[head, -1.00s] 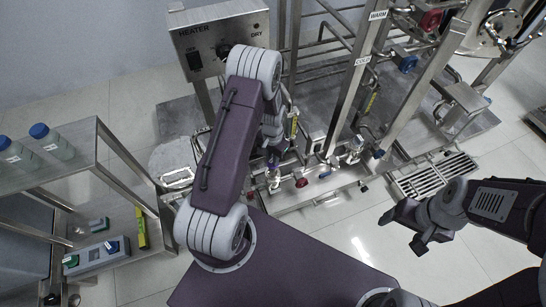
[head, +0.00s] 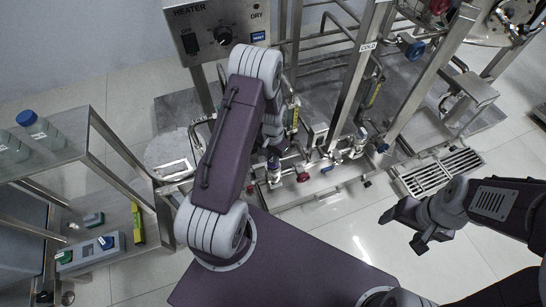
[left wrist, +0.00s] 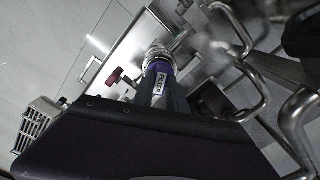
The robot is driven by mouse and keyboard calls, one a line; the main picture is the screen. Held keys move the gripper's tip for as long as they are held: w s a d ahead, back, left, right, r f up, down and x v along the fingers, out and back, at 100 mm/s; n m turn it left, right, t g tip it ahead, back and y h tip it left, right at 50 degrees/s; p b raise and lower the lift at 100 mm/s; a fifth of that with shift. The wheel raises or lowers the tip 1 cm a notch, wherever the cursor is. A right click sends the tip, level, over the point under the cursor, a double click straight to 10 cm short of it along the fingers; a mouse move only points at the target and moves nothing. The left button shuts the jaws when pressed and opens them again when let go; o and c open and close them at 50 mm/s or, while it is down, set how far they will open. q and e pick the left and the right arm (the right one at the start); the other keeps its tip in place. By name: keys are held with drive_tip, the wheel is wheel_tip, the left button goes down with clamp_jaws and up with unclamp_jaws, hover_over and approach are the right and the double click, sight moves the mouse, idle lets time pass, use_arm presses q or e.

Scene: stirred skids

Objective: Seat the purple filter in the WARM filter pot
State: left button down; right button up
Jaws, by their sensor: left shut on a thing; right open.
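The purple filter (left wrist: 160,83), with a white FILTER label, is between the dark fingers of my left gripper (left wrist: 163,92) in the left wrist view. A shiny round metal piece (left wrist: 156,57) lies at the filter's far end; I cannot tell whether they touch or whether the filter is inside it. In the head view the left gripper (head: 272,146) is partly hidden by my own arm, and a bit of purple shows above a metal pot (head: 274,178). No WARM label is readable now. My right gripper (head: 402,230) is open and empty, over the floor.
A red valve knob (head: 303,177) sits beside the pot, and also shows in the left wrist view (left wrist: 115,76). The steel pipe frame bears a COLD label (head: 368,45). A heater box (head: 218,32) stands behind. A shelf with bottles (head: 42,133) is left; a floor grate (head: 440,172) is right.

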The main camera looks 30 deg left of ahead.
use_arm(q)
drive_tip(key=shift+f+b, duration=0.5)
drive_tip(key=shift+f, duration=0.4)
idle(0.8)
idle(0.4)
drive_tip(key=c, duration=0.9)
unclamp_jaws()
drive_tip(key=shift+c, duration=0.2)
wheel_tip(320, 180, up, 8)
drive_tip(key=p, duration=0.8)
drive_tip(key=shift+r, duration=0.1)
drive_tip(key=shift+d, duration=0.1)
